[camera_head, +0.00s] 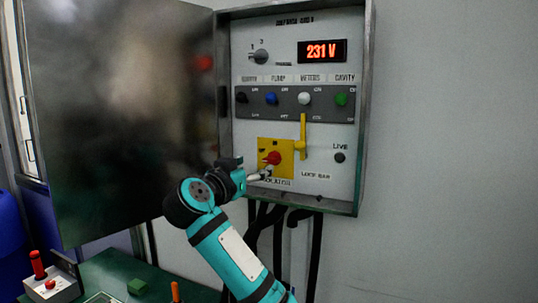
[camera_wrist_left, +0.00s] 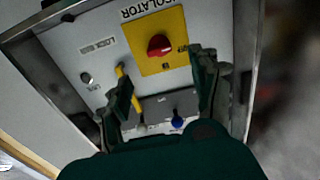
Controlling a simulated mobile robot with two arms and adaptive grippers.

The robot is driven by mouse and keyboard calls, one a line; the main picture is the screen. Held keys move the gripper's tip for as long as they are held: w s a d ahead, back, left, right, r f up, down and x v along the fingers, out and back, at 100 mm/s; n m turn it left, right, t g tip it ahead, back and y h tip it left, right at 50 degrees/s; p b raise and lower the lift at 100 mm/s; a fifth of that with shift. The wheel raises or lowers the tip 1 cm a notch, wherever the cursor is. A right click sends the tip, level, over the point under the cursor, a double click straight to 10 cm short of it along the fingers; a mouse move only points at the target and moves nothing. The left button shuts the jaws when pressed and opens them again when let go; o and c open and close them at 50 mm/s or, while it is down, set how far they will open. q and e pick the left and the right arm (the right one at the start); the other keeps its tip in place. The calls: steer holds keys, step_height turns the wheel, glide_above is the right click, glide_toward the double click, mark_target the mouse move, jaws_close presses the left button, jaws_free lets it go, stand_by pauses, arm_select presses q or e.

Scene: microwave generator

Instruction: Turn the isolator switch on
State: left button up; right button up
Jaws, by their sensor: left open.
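The isolator switch is a red rotary knob (camera_head: 272,158) on a yellow plate (camera_head: 286,147), low on the panel of an open wall cabinet. In the left wrist view the knob (camera_wrist_left: 160,45) appears upside down, with the plate (camera_wrist_left: 172,66) around it. My left gripper (camera_head: 262,173) is open at the lower left of the knob. In the left wrist view its two fingers (camera_wrist_left: 162,68) are spread, with the knob seen between and beyond their tips. I cannot tell whether a finger touches the plate. My right gripper is not in view.
A yellow lock bar (camera_head: 303,136) stands upright right of the plate. Above are coloured knobs on a dark strip (camera_head: 290,115) and a display (camera_head: 322,50) reading 231 V. The LIVE lamp (camera_head: 339,157) looks dark. The open cabinet door (camera_head: 110,110) is at left; black cables (camera_head: 316,250) hang below.

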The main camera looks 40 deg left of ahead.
mark_target(269, 160)
arm_select(q)
steer(key=p+x, duration=0.3)
steer(key=x, duration=0.6)
steer(key=shift+w+f, duration=0.1)
steer(key=shift+w, duration=0.15)
steer(key=shift+c, duration=0.4)
